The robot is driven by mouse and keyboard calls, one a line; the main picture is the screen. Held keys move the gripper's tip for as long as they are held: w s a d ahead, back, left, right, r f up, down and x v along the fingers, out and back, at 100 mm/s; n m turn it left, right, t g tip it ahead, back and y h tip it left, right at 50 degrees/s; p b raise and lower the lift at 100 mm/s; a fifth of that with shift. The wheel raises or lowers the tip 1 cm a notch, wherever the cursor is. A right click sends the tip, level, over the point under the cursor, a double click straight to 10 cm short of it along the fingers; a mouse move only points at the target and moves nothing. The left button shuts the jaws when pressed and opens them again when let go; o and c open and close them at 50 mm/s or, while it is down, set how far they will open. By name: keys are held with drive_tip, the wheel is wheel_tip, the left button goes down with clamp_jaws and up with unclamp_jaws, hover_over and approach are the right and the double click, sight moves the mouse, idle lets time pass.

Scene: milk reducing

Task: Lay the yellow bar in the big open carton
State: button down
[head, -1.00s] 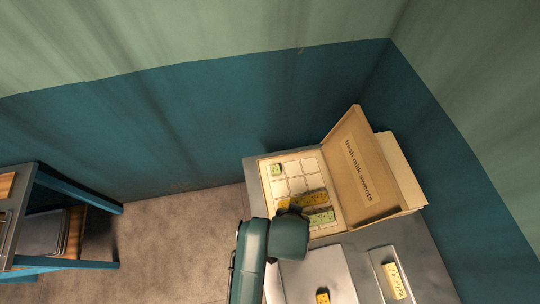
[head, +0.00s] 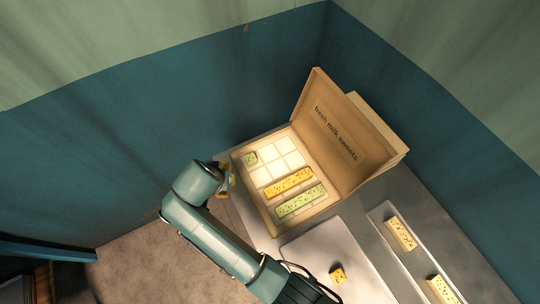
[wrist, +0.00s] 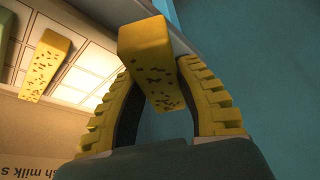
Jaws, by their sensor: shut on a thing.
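The big open carton (head: 285,147) stands on the bench in the head view, its lettered lid raised at the right. A yellow bar (head: 288,182) and a pale green bar (head: 300,201) lie side by side in its front part. A small green piece (head: 250,158) sits in its back left compartment. My gripper (head: 229,180) is beside the carton's left edge. The wrist view shows my gripper (wrist: 160,85) shut on another yellow bar (wrist: 147,50), speckled brown on one face. That bar is held clear of the carton. The carton's yellow bar (wrist: 44,65) shows at left there.
A light tray (head: 335,250) with a small yellow-orange piece (head: 338,275) lies in front of the carton. A long tray at the right holds pale yellow bars (head: 401,233). Several carton compartments at the back are empty. Open floor lies left of the bench.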

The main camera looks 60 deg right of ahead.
sight(279, 148)
drive_tip(key=d+m+b, duration=0.1)
drive_tip(key=d+m, duration=0.1)
drive_tip(key=d, duration=0.1)
drive_tip(key=s+d+m+g+b, duration=0.1)
drive_tip(key=d+m, duration=0.1)
drive_tip(key=d, duration=0.2)
drive_tip(key=s+d+m+g+b, duration=0.1)
drive_tip(key=d+m, duration=0.1)
drive_tip(key=d, duration=0.2)
drive_tip(key=shift+d+f+h, duration=0.2)
drive_tip(key=shift+f+h, duration=0.1)
drive_tip(key=s+d+r+m+g+b, duration=0.3)
drive_tip(key=s+d+m, duration=0.3)
drive_tip(key=d, duration=0.4)
drive_tip(key=shift+y, duration=0.5)
wheel_tip(279, 148, down, 10)
drive_tip(key=shift+r+b, duration=0.1)
drive_tip(key=shift+b, duration=1)
drive_tip(key=shift+d+f, duration=0.1)
drive_tip(key=shift+f, duration=0.2)
drive_tip(key=c, duration=0.8)
unclamp_jaws()
drive_tip(key=shift+r, duration=0.3)
drive_tip(key=p+v, duration=0.2)
drive_tip(key=v, duration=0.9)
drive_tip(key=shift+s+a+r, duration=0.1)
drive_tip(key=shift+a+r, duration=0.1)
drive_tip(key=shift+r, duration=0.2)
